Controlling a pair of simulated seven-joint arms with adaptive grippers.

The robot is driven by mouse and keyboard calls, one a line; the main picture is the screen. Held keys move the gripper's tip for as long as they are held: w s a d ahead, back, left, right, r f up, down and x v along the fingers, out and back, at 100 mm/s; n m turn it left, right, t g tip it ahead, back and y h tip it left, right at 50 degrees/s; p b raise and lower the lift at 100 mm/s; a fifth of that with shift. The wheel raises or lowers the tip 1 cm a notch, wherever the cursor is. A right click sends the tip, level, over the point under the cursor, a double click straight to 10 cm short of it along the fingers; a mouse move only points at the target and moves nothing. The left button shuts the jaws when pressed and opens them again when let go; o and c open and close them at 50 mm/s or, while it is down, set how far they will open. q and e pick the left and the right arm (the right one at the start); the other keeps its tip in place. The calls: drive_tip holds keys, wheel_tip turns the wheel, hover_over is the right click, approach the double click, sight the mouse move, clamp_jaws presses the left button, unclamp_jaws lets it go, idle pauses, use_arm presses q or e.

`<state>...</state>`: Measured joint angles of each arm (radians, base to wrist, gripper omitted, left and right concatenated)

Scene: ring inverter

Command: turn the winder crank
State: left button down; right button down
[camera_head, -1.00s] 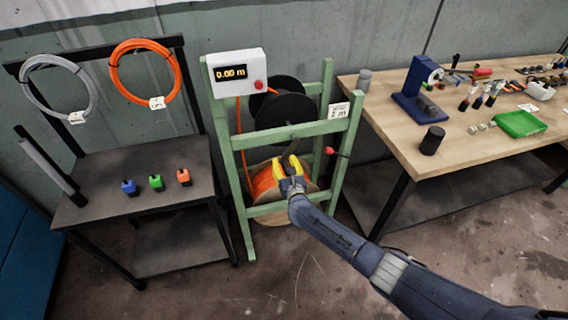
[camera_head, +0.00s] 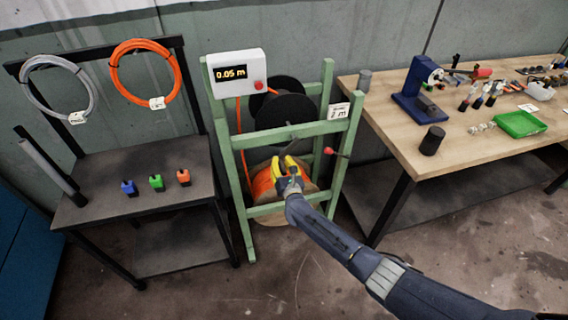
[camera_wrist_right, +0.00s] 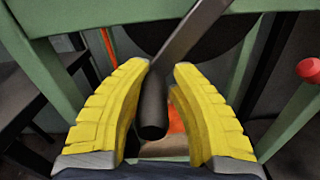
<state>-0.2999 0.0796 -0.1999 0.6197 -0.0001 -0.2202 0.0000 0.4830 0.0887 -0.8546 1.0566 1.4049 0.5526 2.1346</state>
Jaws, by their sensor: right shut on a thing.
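The winder is a green frame (camera_head: 231,150) with a black reel (camera_head: 287,112) and an orange cable spool (camera_head: 264,184) low inside it. In the wrist view the crank shows as a flat grey arm (camera_wrist_right: 193,32) with a dark round handle (camera_wrist_right: 153,108). My right gripper (camera_head: 287,164) has its yellow fingers on either side of the handle and is shut on it; in the wrist view the fingers (camera_wrist_right: 160,85) flank the handle. The white meter box (camera_head: 237,73) on the frame reads 0.05 m. My left gripper is out of view.
A red knob (camera_head: 329,151) sticks out at the frame's right; it also shows in the wrist view (camera_wrist_right: 309,69). A dark cart (camera_head: 150,177) with coloured blocks stands left. A wooden workbench (camera_head: 400,130) with tools stands right. Orange and grey cable coils hang at left.

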drive_tip(key=shift+s+a+r+m, duration=0.25)
drive_tip(key=shift+a+r+m, duration=0.7)
drive_tip(key=shift+m, duration=0.25)
drive_tip(key=shift+s+a+r+m, duration=0.25)
drive_tip(key=shift+a+r+m, duration=0.7)
drive_tip(key=shift+m, duration=0.25)
drive_tip(key=c, duration=1.3)
unclamp_jaws()
drive_tip(key=shift+r, duration=0.1)
drive_tip(key=shift+c, duration=0.2)
drive_tip(key=shift+o, duration=0.7)
drive_tip(key=shift+d, duration=0.2)
drive_tip(key=shift+f, duration=0.2)
drive_tip(key=v, duration=1.2)
drive_tip(key=shift+d, duration=0.1)
